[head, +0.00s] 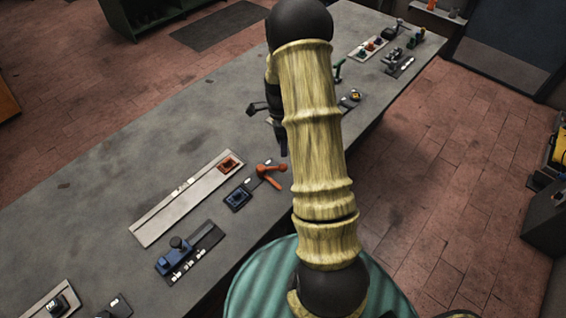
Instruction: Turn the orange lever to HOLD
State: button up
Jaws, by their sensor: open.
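The orange lever (270,174) is on a dark plate near the right edge of the grey bench, just left of my arm in the head view. One end of it reaches right, beside my arm. Small pale labels lie by its upper side, but I cannot read them or tell which one the lever points to. My gripper (275,130) hangs over the bench above the lever in the picture, partly hidden by my arm. Its jaws are open, with nothing seen between them. The lever and gripper look apart.
A long pale strip (180,207) with an orange-red switch (229,163) lies farther left. A blue clamp-like device (176,255) stands nearer. More controls (378,45) stand at the bench's far end.

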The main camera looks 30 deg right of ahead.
jog(key=f, duration=0.3)
jog(key=s+f+p, duration=0.1)
jog(key=f, duration=0.5)
jog(key=shift+s+a+f, duration=0.1)
jog(key=shift+s+a, duration=0.2)
jog(key=shift+s, duration=0.05)
jog(key=shift+c, duration=0.2)
grip_shut()
